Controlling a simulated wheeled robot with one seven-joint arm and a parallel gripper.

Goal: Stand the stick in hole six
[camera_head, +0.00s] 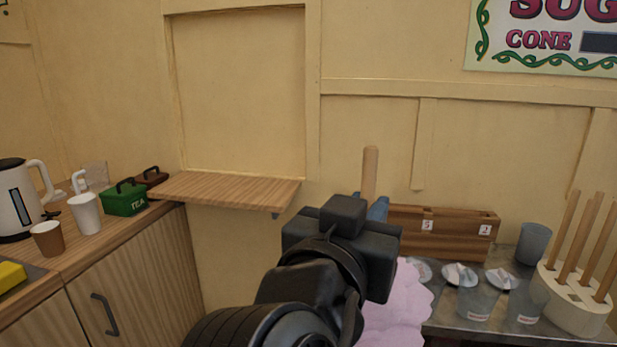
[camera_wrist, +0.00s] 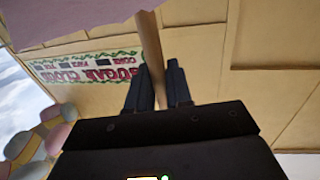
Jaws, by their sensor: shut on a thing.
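My gripper (camera_head: 376,208) is shut on a pale wooden stick (camera_head: 370,168), which rises nearly upright above it. A pink candy floss (camera_head: 398,308) shows below my gripper, so the stick is held floss end down. In the wrist view the stick (camera_wrist: 150,48) lies between the two dark fingers (camera_wrist: 158,88), with the floss (camera_wrist: 75,25) at the top of that upside-down picture. A brown wooden rack (camera_head: 455,245) with number labels stands behind my gripper on the metal counter. Its left part is hidden by my arm. I cannot make out hole six.
A cream round stand (camera_head: 575,310) with several upright sticks is at the right. Clear cups (camera_head: 478,300), lids (camera_head: 460,275) and a grey cup (camera_head: 533,243) crowd the counter. A wooden shelf (camera_head: 230,190) juts from the wall. The left counter holds a kettle (camera_head: 15,200), cups and a green tea box (camera_head: 123,198).

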